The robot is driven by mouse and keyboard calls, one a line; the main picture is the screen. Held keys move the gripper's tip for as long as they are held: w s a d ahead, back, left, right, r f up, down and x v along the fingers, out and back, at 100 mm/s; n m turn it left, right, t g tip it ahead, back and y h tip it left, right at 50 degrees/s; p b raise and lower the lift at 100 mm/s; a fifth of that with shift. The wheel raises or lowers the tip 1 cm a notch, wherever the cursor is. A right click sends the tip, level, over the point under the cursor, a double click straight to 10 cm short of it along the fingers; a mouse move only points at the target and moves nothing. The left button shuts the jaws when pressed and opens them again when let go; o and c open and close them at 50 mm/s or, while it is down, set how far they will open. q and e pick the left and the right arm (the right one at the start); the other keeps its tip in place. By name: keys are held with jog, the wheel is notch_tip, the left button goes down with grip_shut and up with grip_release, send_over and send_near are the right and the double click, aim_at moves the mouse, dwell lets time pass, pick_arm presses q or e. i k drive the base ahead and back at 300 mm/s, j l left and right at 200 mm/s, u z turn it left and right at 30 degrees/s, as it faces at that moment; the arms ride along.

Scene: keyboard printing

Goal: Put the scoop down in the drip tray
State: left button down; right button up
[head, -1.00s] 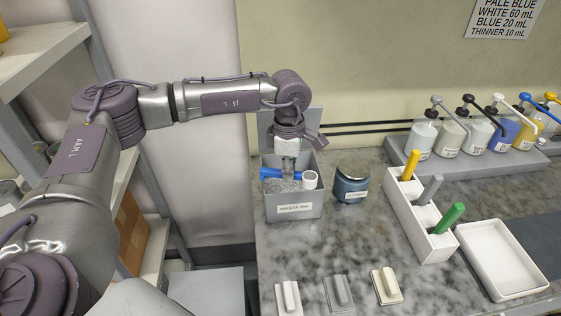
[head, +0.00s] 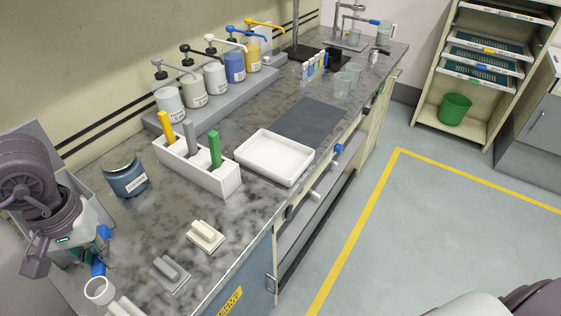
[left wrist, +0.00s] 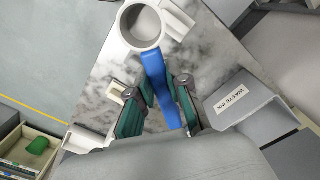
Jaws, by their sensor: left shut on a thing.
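My left gripper (head: 92,250) is at the lower left of the head view, shut on the blue handle of the scoop (head: 98,268). The scoop's white round cup (head: 99,290) hangs over the counter near the front blocks. In the left wrist view the gripper's teal fingers (left wrist: 160,108) close around the blue handle, and the cup (left wrist: 128,31) is at the top, seen open-end on. A shallow white rectangular tray (head: 245,152), probably the drip tray, lies empty on the counter, well to the right of the gripper. My right gripper is not in view.
A white holder (head: 190,175) with yellow, grey and green handles stands between gripper and tray. A dark blue cup (head: 128,182) is nearby. Blocks (head: 205,235) lie along the front edge. Pump bottles (head: 200,85) stand behind. The waste ink box (left wrist: 242,98) is beside the gripper.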

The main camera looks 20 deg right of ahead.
aim_at(264, 153)
jog(key=i+l, duration=0.1)
jog(key=l, duration=0.45)
jog(key=i+l, duration=0.1)
jog(key=l, duration=0.45)
jog(key=i+l, duration=0.1)
jog(key=l, duration=0.45)
jog(key=i+l, duration=0.15)
jog(key=i, duration=0.15)
jog(key=i+l+u, duration=0.1)
jog(key=i+l, duration=0.1)
jog(key=i, duration=0.1)
